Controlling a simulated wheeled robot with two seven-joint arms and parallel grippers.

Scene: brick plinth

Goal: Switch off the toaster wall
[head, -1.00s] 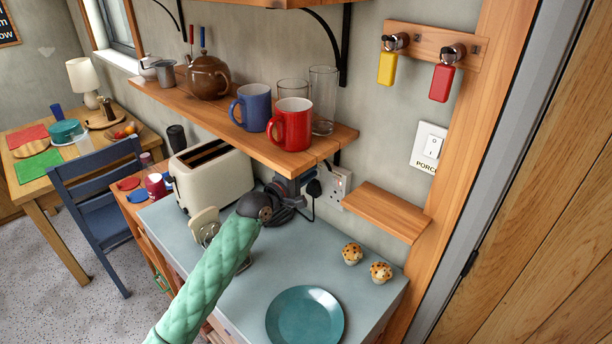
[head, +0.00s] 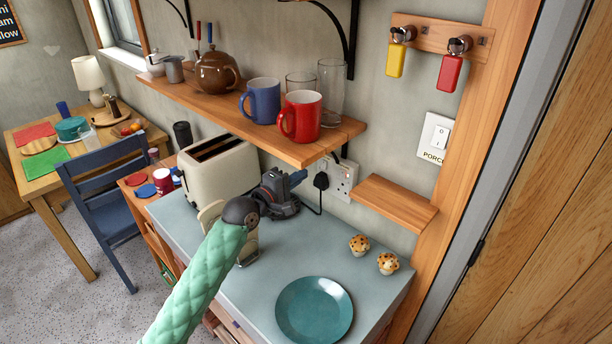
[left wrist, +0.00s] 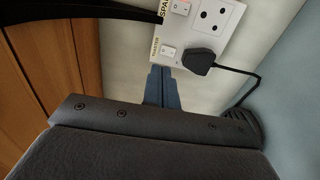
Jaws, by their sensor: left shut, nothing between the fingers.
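The white double socket plate (head: 347,176) is on the wall under the shelf. It also shows in the left wrist view (left wrist: 222,48), with labels for TOASTER and SPARE. The toaster switch (left wrist: 168,51) is a small white rocker beside the TOASTER label; its position is too small to tell. A black plug (left wrist: 201,61) sits in the socket beside it, with its cable hanging to the right. My left gripper (head: 303,177) is shut and empty, left of the plate. Its blue fingertips (left wrist: 162,72) appear just below the toaster switch; contact cannot be told. My right gripper is not in view.
The cream toaster (head: 218,170) stands on the counter (head: 300,245) left of my gripper. The wooden shelf (head: 300,152) with mugs overhangs it. A small ledge (head: 395,203), muffins (head: 388,263) and a teal plate (head: 314,309) are to the right. Another switch (head: 435,136) is higher up.

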